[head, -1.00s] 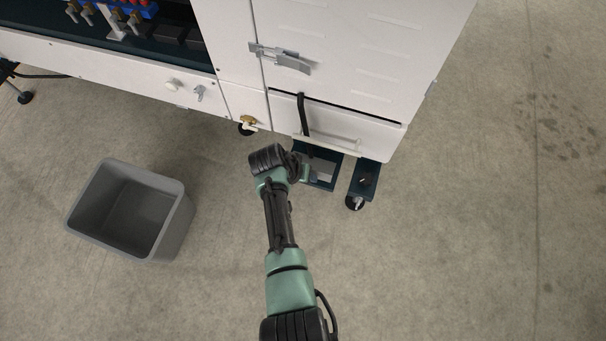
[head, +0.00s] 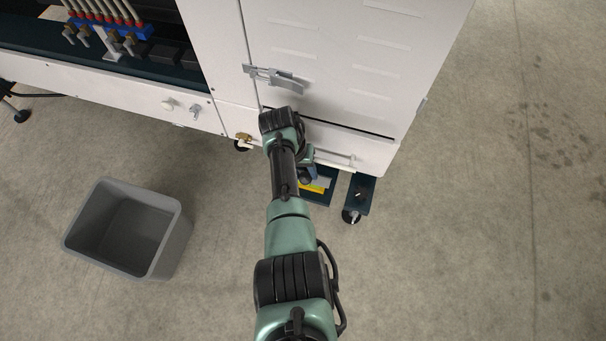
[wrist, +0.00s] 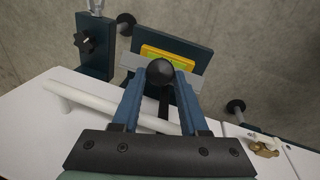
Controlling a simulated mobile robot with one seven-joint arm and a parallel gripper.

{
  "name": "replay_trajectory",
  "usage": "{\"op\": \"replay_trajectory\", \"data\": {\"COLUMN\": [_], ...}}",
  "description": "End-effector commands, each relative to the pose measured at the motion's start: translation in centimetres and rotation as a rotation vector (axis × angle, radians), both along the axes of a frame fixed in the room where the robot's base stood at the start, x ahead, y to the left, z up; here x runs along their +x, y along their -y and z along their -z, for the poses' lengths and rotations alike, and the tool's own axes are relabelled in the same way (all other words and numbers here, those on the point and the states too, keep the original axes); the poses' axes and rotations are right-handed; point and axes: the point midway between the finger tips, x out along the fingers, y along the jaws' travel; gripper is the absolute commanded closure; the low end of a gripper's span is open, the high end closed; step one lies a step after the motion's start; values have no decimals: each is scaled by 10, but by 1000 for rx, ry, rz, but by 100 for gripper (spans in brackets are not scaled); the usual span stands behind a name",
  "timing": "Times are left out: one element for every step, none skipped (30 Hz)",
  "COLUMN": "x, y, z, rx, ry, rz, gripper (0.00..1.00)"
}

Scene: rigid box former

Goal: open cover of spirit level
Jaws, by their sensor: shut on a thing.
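The spirit level (wrist: 178,56) shows as a yellow block on a dark bracket (wrist: 203,55) low at the machine's end. A yellow strip of it also shows in the head view (head: 312,188). A grey plate (wrist: 130,60), which looks like its cover, shows nearer to me than the yellow block, at its edge. My gripper (wrist: 160,76) is shut on a round black knob (wrist: 160,70) at the plate. The fingers hide part of the plate and of the level. In the head view my arm hides most of the gripper.
The white machine cabinet (head: 350,60) stands close behind my wrist. A white bar handle (wrist: 105,103) runs beside the fingers. A wheeled foot (head: 352,214) is right of the level. A grey bin (head: 165,240) stands at left; the floor at right is clear.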

Motion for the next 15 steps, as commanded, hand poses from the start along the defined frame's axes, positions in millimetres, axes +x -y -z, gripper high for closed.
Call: {"op": "replay_trajectory", "data": {"x": [8, 8, 8, 8, 8, 8, 8, 8, 8, 8, 8, 8, 8, 8, 8], "y": [4, 4, 4, 4, 4, 4, 4, 4, 4, 5, 5, 5, 5, 5, 5], "z": [-5, -5, -5, -5, -5, -5, -5, -5, -5, -5, -5, -5, -5, -5, -5], "rx": [-6, -6, -6, -6, -6, -6, -6, -6, -6, -6, -6, -7, -7, -7, -7], "ry": [23, 24, 24, 24, 24, 24, 24, 24, 24, 24, 24, 23, 22, 22, 22], "rz": [3, 3, 3, 3, 3, 3, 3, 3, 3, 3, 3, 4, 4, 4, 4], "gripper": [100, 100, 100, 100, 100, 100, 100, 100, 100, 100, 100, 100, 100, 100, 54]}}
